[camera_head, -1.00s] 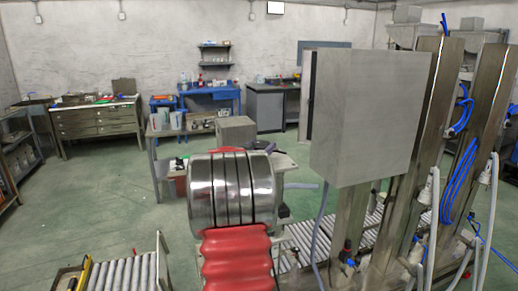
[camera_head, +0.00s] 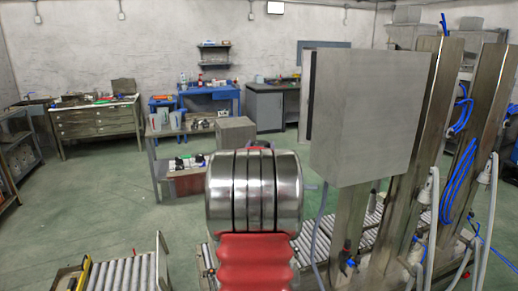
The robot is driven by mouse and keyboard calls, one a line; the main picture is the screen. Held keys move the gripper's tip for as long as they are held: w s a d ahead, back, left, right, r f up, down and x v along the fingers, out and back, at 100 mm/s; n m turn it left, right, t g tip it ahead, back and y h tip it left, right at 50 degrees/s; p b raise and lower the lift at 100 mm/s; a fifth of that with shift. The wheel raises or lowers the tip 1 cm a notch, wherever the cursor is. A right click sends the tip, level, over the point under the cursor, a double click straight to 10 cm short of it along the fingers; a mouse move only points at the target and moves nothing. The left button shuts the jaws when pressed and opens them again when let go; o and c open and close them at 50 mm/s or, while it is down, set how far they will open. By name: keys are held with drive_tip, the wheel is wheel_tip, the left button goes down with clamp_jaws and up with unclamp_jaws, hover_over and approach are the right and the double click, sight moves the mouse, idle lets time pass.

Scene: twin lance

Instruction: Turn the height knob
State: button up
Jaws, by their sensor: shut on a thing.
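My arm's shiny metal joint (camera_head: 254,192) and red bellows (camera_head: 254,262) fill the lower middle of the body camera view. My gripper is hidden behind them, so its fingers and whatever is between them do not show. I cannot make out the height knob; it may also be hidden behind my arm. The machine has upright metal columns (camera_head: 400,160) on the right and a large grey box (camera_head: 368,115) in front of them. A short grey bar (camera_head: 311,187) sticks out just right of my arm joint; I cannot tell what it belongs to.
A roller conveyor (camera_head: 370,235) runs behind my arm along the foot of the columns. Another roller section (camera_head: 122,277) lies at the lower left. Blue hoses (camera_head: 460,180) hang on the columns. A workbench (camera_head: 150,150) stands behind. Green floor is open at left.

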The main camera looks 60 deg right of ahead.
drive_tip(key=shift+n+t+y, duration=1)
drive_tip(key=shift+n+t, duration=0.2)
drive_tip(key=shift+t, duration=0.35)
drive_tip(key=shift+n+t+y, duration=1)
drive_tip(key=shift+n+t, duration=0.2)
drive_tip(key=shift+t, duration=0.35)
drive_tip(key=shift+n+t+y, duration=1)
drive_tip(key=shift+n+y, duration=0.1)
drive_tip(key=shift+y, duration=0.2)
drive_tip(key=shift+n+t+y, duration=0.6)
drive_tip(key=shift+n+y, duration=0.35)
drive_tip(key=shift+y, duration=0.45)
drive_tip(key=shift+n+t+y, duration=0.6)
drive_tip(key=shift+n+y, duration=0.35)
drive_tip(key=shift+y, duration=0.45)
drive_tip(key=shift+r+n+y, duration=0.1)
drive_tip(key=shift+n+y, duration=0.6)
drive_tip(key=shift+y, duration=0.4)
drive_tip(key=shift+r+n+t+y, duration=0.1)
drive_tip(key=shift+n+t+y, duration=0.2)
drive_tip(key=shift+y, duration=0.2)
drive_tip(key=o, duration=1.1)
drive_tip(key=s, duration=0.9)
drive_tip(key=s+a, duration=0.1)
drive_tip(key=s, duration=0.3)
drive_tip(key=shift+s+f, duration=0.2)
drive_tip(key=shift+s, duration=0.15)
